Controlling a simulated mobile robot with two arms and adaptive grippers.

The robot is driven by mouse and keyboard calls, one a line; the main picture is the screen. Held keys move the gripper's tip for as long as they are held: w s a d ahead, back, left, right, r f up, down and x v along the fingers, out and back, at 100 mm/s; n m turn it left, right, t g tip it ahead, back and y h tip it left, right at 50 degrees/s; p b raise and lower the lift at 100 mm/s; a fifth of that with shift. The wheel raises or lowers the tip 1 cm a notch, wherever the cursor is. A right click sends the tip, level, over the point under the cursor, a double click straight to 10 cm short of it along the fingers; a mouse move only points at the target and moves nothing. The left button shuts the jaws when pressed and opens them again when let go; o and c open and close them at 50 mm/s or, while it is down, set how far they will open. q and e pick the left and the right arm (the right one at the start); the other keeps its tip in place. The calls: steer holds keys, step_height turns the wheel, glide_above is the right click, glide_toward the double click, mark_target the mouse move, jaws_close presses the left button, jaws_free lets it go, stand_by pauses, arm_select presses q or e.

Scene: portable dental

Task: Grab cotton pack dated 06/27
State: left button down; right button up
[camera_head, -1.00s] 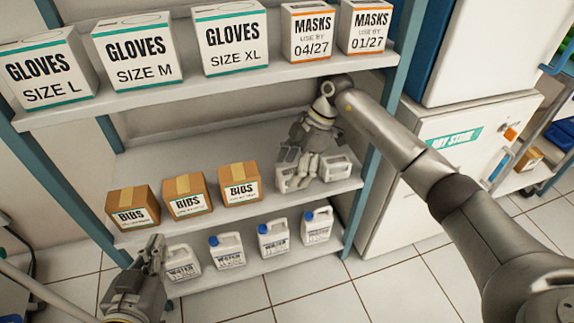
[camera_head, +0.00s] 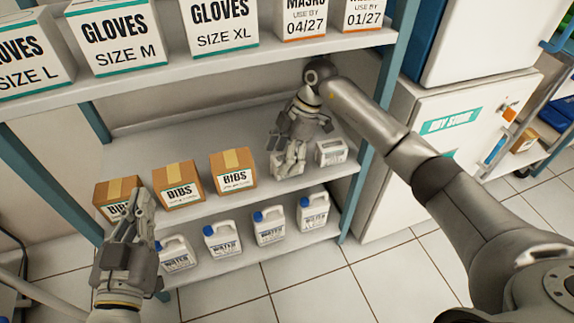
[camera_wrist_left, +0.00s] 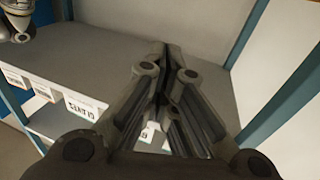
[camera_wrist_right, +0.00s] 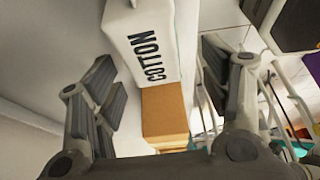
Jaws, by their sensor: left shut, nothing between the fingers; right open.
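Two white cotton packs stand on the middle shelf. The right-hand pack (camera_head: 331,151) is in clear view, while the left-hand one (camera_head: 281,171) is partly hidden by my right gripper (camera_head: 289,163). That gripper is open, with its fingers at the left-hand pack. In the right wrist view, a white pack (camera_wrist_right: 150,40) lettered COTTON shows beyond and between the open fingers (camera_wrist_right: 158,95). No date is readable on either pack. My left gripper (camera_head: 140,202) is shut and empty in front of the leftmost bibs box. Its closed fingers (camera_wrist_left: 163,55) fill the middle of the left wrist view.
Brown BIBS boxes (camera_head: 233,171) stand left of the packs on the same shelf. Water jugs (camera_head: 269,227) stand on the shelf below. Gloves (camera_head: 124,38) and masks boxes (camera_head: 301,18) line the shelf above. A blue-grey post (camera_head: 358,190) bounds the rack at right.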

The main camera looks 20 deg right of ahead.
mark_target(281, 158)
steer(key=b+x, duration=0.1)
steer(key=x, duration=0.2)
steer(key=shift+w+d+f, duration=0.1)
steer(key=shift+w+f, duration=0.05)
steer(key=shift+w, duration=0.05)
arm_select(q)
step_height(281, 158, up, 7)
steer(key=s+t+h, duration=0.1)
steer(key=t, duration=0.3)
steer(key=shift+s+d+h, duration=0.25)
steer(key=shift+d+h, duration=0.05)
arm_select(e)
steer(key=shift+f, duration=0.2)
steer(key=c, duration=1.1)
arm_select(q)
steer(key=shift+w+f, duration=0.1)
steer(key=shift+f, duration=0.05)
arm_select(e)
steer(key=shift+r, duration=0.2)
